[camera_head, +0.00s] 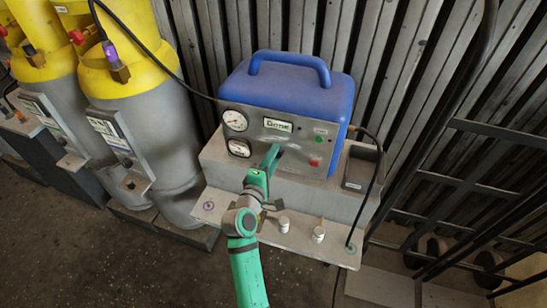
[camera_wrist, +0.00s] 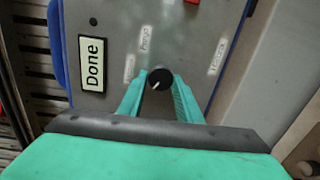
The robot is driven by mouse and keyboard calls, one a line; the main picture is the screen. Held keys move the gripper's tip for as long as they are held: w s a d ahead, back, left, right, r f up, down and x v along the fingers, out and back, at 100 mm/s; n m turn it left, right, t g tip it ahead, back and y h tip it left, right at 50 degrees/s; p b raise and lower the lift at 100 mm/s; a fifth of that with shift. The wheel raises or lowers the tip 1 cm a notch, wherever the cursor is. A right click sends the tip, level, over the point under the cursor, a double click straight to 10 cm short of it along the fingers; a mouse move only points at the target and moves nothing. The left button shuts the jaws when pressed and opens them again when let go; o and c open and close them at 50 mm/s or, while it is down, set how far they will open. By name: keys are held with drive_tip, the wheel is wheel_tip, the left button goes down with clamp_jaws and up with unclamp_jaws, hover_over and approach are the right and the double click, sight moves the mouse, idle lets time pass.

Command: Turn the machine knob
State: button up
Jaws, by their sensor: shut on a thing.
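The blue machine (camera_head: 288,90) stands on a grey base against the slatted wall. In the wrist view its grey front panel (camera_wrist: 195,100) carries a small round black knob (camera_wrist: 159,77) with a light pointer line. My gripper (camera_wrist: 160,84) has its two green fingers on either side of the knob, shut on it. The pointer line slants across the knob face. A display (camera_wrist: 92,64) on the panel reads "Done". In the head view my gripper (camera_head: 273,150) reaches the panel and hides the knob.
Two round gauges (camera_head: 235,120) sit at the panel's left, with a green and a red button (camera_head: 315,162) at its right. Yellow-topped grey tanks (camera_head: 135,115) stand to the left. Small white fittings (camera_head: 318,234) rise from the base ledge. A dark metal rack (camera_head: 470,180) stands on the right.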

drive_tip(key=shift+f, duration=0.1)
idle(0.3)
drive_tip(key=o, duration=1)
drive_tip(key=shift+o, duration=0.2)
drive_tip(key=v, duration=1.1)
